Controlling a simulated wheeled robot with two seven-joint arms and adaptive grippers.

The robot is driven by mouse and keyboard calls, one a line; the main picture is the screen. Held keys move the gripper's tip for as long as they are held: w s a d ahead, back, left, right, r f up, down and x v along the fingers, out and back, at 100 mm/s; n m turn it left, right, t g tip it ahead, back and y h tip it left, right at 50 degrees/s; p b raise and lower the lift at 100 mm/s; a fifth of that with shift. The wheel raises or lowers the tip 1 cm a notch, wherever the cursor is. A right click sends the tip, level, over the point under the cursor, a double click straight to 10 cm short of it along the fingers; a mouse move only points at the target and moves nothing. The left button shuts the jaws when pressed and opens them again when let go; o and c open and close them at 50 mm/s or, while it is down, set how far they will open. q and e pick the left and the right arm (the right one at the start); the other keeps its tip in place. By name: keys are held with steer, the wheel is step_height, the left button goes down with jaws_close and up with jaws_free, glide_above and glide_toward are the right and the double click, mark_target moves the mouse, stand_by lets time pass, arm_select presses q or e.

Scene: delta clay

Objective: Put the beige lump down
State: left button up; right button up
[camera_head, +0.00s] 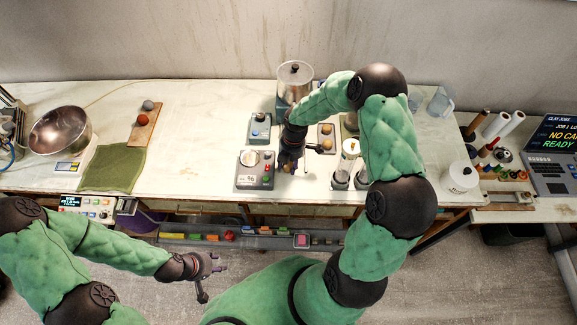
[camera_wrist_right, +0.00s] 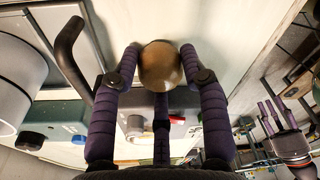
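A rounded beige-brown lump (camera_wrist_right: 160,66) sits between the fingertips of my right gripper (camera_wrist_right: 160,58) in the right wrist view, with a finger against each side. The lump is hidden there by the fingers. My left gripper (camera_head: 212,266) is open and empty, in front of the table and away from it.
A small board (camera_head: 326,130) with tan balls, a glass canister (camera_head: 294,88) and clear cylinders (camera_head: 347,160) stand around the right gripper. A copper bowl (camera_head: 60,130), green cloth (camera_head: 112,168) and wooden board (camera_head: 143,128) lie at left. The white table (camera_head: 195,150) is clear between.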

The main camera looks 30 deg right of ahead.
steer(key=shift+c, duration=0.6)
steer(key=shift+r, duration=0.1)
